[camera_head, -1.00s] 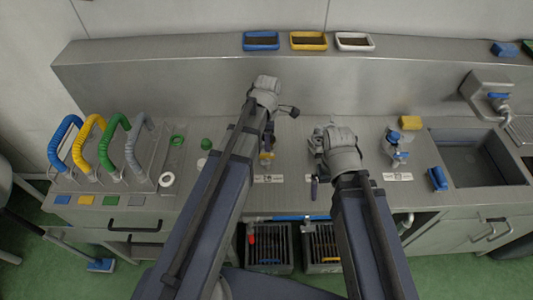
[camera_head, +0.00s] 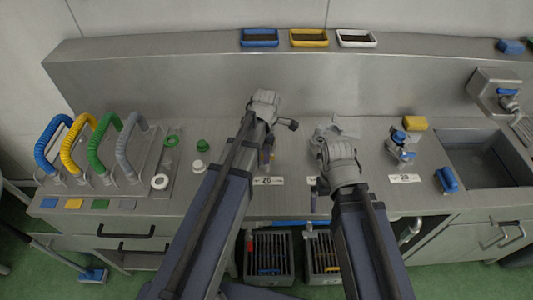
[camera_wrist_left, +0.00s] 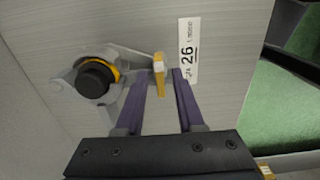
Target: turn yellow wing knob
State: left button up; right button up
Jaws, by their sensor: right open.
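In the left wrist view, a grey fitting with a black cap (camera_wrist_left: 94,80) over a yellow ring sits on the steel worktop. A grey arm runs from it to a small yellow wing (camera_wrist_left: 159,75). My left gripper (camera_wrist_left: 160,74) has its two purple fingers on either side of this wing, with a gap at each side. In the head view my left gripper (camera_head: 266,158) is mostly hidden by its own wrist, beside the label 26 (camera_head: 269,181). My right gripper (camera_head: 314,192) is open over the worktop's front, and a grey fitting (camera_head: 335,126) is partly hidden behind its wrist.
A blue-topped fitting (camera_head: 400,145) stands right of my right arm, by a yellow sponge (camera_head: 415,123) and the sink (camera_head: 485,158). Coloured hoop handles (camera_head: 92,150) stand at left. Three small trays (camera_head: 309,38) sit on the back ledge. Two dark crates (camera_head: 269,258) are below the counter.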

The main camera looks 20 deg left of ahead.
pick_arm(q)
grip_shut()
